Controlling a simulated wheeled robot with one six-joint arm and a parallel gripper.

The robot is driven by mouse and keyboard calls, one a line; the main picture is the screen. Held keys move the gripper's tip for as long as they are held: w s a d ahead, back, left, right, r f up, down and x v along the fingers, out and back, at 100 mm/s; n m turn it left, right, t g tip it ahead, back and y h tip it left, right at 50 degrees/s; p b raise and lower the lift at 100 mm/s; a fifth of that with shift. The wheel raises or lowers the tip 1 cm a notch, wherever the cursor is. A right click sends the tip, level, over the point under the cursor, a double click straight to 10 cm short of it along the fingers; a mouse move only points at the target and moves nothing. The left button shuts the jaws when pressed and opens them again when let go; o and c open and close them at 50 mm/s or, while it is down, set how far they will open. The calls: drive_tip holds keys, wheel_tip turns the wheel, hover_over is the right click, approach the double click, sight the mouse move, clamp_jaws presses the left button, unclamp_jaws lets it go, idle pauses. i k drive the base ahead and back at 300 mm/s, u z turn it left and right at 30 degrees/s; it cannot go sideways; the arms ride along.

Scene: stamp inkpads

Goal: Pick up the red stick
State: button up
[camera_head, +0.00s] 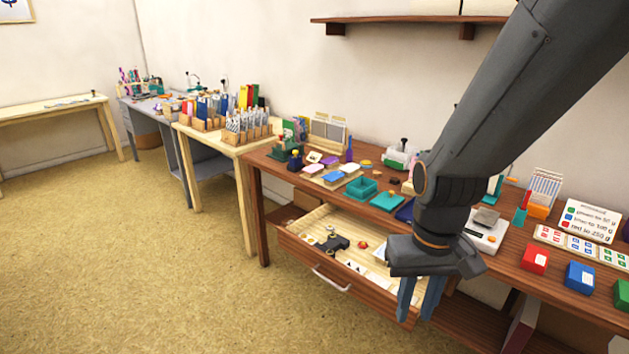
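A thin red stick (526,200) stands nearly upright at the right part of the brown table, in or just behind a small teal holder (520,215). Its lower end is hidden. My gripper (417,312) points down in front of the table, over the right end of the open drawer.
A white scale (484,230) stands left of the holder. An orange rack (540,208), a sign (591,220), and red (535,258) and blue (580,277) boxes lie right of it. The open drawer (318,266) juts out. My arm hides part of the table.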

sight(528, 194)
drive_tip(key=z, duration=0.45)
drive_tip(key=k, duration=1.15)
drive_tip(key=z, duration=1.45)
drive_tip(key=i, duration=1.25)
drive_tip(key=u, duration=0.85)
drive_tip(key=i, duration=0.5)
drive_tip(key=u, duration=0.55)
